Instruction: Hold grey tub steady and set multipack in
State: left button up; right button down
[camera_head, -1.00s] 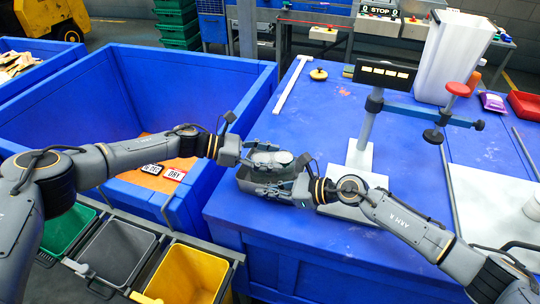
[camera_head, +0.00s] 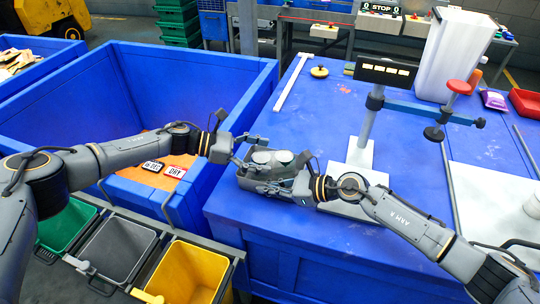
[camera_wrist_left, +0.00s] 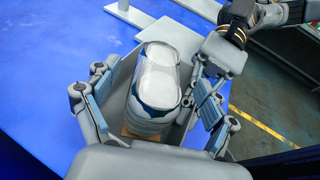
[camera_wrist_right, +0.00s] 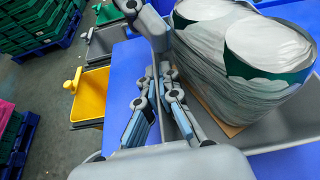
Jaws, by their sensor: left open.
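The grey tub (camera_head: 252,184) stands on the blue table near its front left edge. The multipack (camera_head: 262,157), two joined cups with white lids and a brown card base, sits upright inside the tub. In the left wrist view the multipack (camera_wrist_left: 157,78) lies between my open fingers, with gaps at its sides. My left gripper (camera_head: 250,153) is at the tub's left end, above it. My right gripper (camera_wrist_right: 158,85) has its fingers on either side of the tub's near wall and looks shut on it. The right wrist view shows the multipack (camera_wrist_right: 235,60) beside that wall.
A stand with a display (camera_head: 385,73) and a blue side arm rises behind the tub on the right. A large blue bin (camera_head: 60,95) is left of the table. Green, grey and yellow bins (camera_head: 190,270) stand below in front.

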jog(key=shift+r, duration=0.1)
pick_arm(q)
jog(key=v, duration=1)
jog(key=shift+w+d+r, duration=0.1)
pick_arm(e)
jog(key=c, duration=1.4)
grip_release()
jog(key=shift+c, duration=0.2)
jog(key=v, duration=1.1)
jog(key=shift+s+d+r, duration=0.15)
jog(key=shift+d+r, duration=0.05)
jog(key=shift+d, duration=0.15)
jog(key=shift+s, duration=0.1)
